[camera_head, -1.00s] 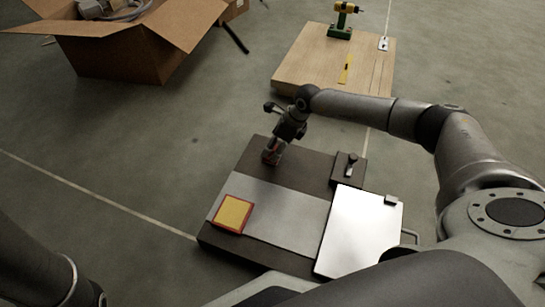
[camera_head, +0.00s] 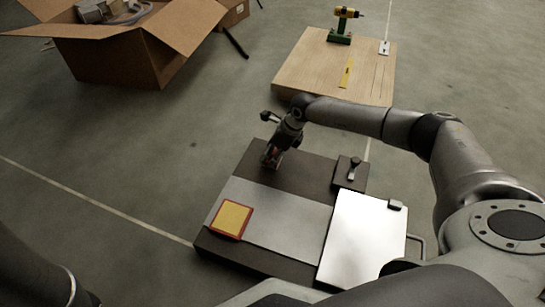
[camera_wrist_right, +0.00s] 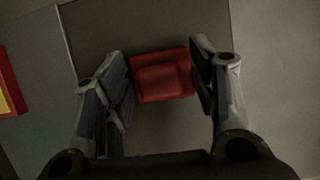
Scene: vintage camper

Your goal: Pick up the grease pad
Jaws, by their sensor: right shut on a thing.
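The grease pad appears to be the small red block (camera_wrist_right: 162,76) with a raised, rounded-square middle in the right wrist view. My right gripper (camera_wrist_right: 160,82) is shut on it, with one finger at each side. In the head view my right gripper (camera_head: 271,160) is over the dark back strip of the low board (camera_head: 312,168) and mostly hides the red block. I cannot tell whether the block touches the board. My left gripper is outside the frames.
A yellow square with a red border (camera_head: 232,219) lies on the board's grey strip. A white panel (camera_head: 360,235) and a small dark block with a lever (camera_head: 351,173) are at its right. A wooden board with a drill (camera_head: 340,25) and a cardboard box (camera_head: 120,60) stand farther back.

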